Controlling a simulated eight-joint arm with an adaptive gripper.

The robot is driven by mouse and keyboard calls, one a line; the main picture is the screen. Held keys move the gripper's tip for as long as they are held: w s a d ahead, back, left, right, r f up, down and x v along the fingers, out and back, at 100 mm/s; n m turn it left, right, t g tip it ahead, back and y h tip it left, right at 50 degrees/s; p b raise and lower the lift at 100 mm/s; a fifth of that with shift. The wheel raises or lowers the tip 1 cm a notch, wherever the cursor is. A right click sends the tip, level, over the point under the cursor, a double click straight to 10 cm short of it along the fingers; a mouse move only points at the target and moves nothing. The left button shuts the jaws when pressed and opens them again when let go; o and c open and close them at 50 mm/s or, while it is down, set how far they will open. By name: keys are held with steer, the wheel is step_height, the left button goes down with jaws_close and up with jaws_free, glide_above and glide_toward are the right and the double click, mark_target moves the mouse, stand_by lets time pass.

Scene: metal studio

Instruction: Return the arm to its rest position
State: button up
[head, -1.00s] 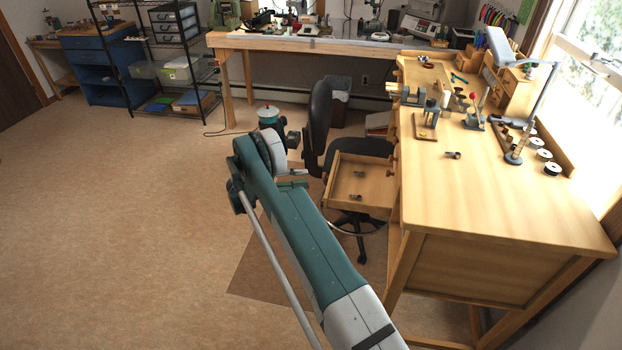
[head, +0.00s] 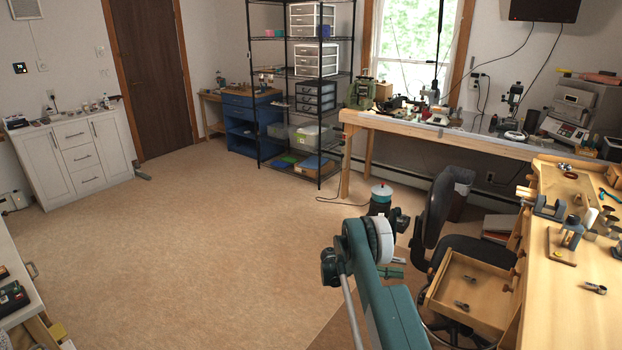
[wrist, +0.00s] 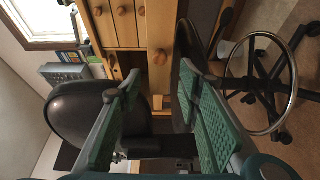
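My arm (head: 388,305) reaches up from the bottom of the head view, teal and grey, with its bent joint over the floor left of the workbench. In the wrist view my gripper (wrist: 160,76) shows two teal fingers with textured pads, spread wide apart. Nothing is held between them. Behind the fingers are a dark office chair (wrist: 82,103) and wooden drawer fronts (wrist: 126,25). In the head view the gripper is mostly hidden behind the arm.
The wooden workbench (head: 566,310) is at right, with an open drawer (head: 472,291) holding small parts. The office chair (head: 436,215) stands close to my arm. The floor (head: 220,240) at left is wide and clear.

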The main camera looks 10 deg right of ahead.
step_height(320, 180, up, 20)
steer(key=n+t+y, duration=0.3)
steer(key=t, duration=0.1)
steer(key=s+a+r+n+t+y+p, duration=0.1)
steer(key=s+a+r+t+y, duration=0.2)
steer(key=r, duration=0.5)
steer(key=s+a+r+n+t+p, duration=0.1)
steer(key=s+a+r, duration=0.2)
steer(key=s+r, duration=0.35)
steer(key=s+a+r+t+y, duration=0.1)
steer(key=s+a+r+y, duration=0.25)
steer(key=s+a, duration=0.4)
steer(key=s+a+r+t+y, duration=0.2)
steer(key=s+a+r, duration=0.25)
steer(key=s, duration=0.55)
steer(key=s+a+t+y, duration=0.1)
steer(key=s+a, duration=0.3)
steer(key=s, duration=0.3)
steer(key=s+a+f+t+y+p, duration=0.1)
steer(key=s+a+y, duration=0.1)
steer(key=s+a, duration=0.2)
steer(key=s+a+f+t+y, duration=0.1)
steer(key=s+a, duration=0.3)
steer(key=s, duration=0.7)
steer(key=shift+a+f+m+y, duration=0.25)
steer(key=shift+a+m+y, duration=0.05)
steer(key=shift+y, duration=0.25)
